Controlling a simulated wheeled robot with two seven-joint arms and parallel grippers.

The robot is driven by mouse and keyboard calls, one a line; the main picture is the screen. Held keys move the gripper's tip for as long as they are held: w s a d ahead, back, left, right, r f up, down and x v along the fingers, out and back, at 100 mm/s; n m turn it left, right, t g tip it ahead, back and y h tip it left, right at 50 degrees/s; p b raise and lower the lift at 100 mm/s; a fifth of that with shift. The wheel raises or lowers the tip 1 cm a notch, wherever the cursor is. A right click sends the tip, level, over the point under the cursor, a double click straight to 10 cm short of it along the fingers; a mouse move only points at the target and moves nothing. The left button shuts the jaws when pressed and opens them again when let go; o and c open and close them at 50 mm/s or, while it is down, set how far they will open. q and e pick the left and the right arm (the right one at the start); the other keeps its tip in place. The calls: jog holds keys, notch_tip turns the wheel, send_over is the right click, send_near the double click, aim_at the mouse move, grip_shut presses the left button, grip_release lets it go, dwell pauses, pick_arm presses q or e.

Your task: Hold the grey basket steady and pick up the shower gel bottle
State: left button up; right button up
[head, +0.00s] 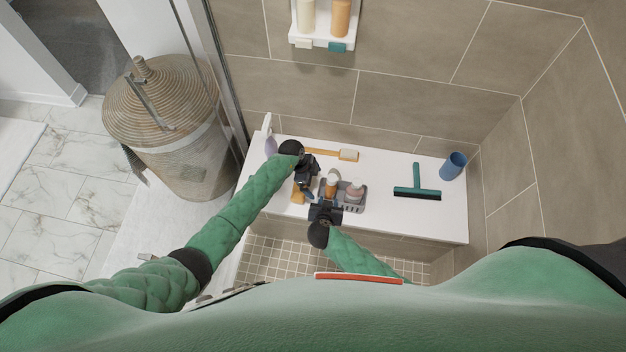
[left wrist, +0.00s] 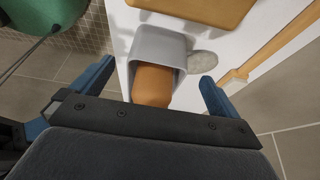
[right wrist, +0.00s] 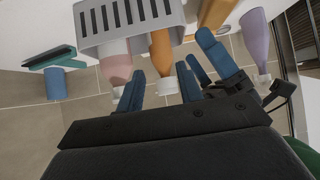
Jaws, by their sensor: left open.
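The grey basket (head: 352,208) stands on the white bench. It holds an orange bottle (head: 331,187) and a pink bottle (head: 355,191), both white-capped. Which one is the shower gel is not readable. The slotted basket wall (right wrist: 130,18) shows in the right wrist view, with the pink bottle (right wrist: 115,65) and orange bottle (right wrist: 161,52) beyond. My left gripper (left wrist: 158,88) is open, with the basket's end and an orange item between its spread fingers. My right gripper (right wrist: 160,85) is at the basket's near side, fingers apart; whether it touches the wall is unclear.
A wooden brush (head: 345,155), a purple bottle (head: 270,146) and a yellow-brown block (head: 298,194) lie or stand around the basket's left. A teal squeegee (head: 417,188) and blue cup (head: 453,166) are to the right. A wall shelf (head: 322,42) holds more bottles. Bench between basket and squeegee is clear.

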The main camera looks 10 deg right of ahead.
pick_arm(q)
jog(key=shift+x, duration=3.75)
jog(key=shift+c, duration=0.4)
jog(key=c, duration=0.8)
